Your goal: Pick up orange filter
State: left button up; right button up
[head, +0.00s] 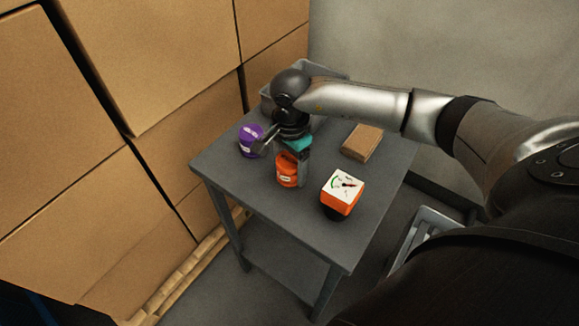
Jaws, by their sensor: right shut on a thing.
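The orange filter (286,172) is a small orange cylinder with a pale label, near the middle of the grey table. My right gripper (285,158) comes down over it from above, with one finger along its right side. The gripper is shut on the orange filter and partly hides its top. A teal piece (298,143) shows just above the filter, beside the gripper. I cannot tell whether the filter touches the tabletop. My left gripper is out of view.
On the grey table (230,180), a purple canister (249,141) stands left of the gripper. An orange gauge with a white dial (341,190) stands to the right, and a brown box (362,143) lies behind it. A grey bin (267,100) is at the back. Cardboard boxes (130,150) wall the left.

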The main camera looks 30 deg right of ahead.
jog(key=c, duration=0.5)
jog(key=shift+o, duration=0.2)
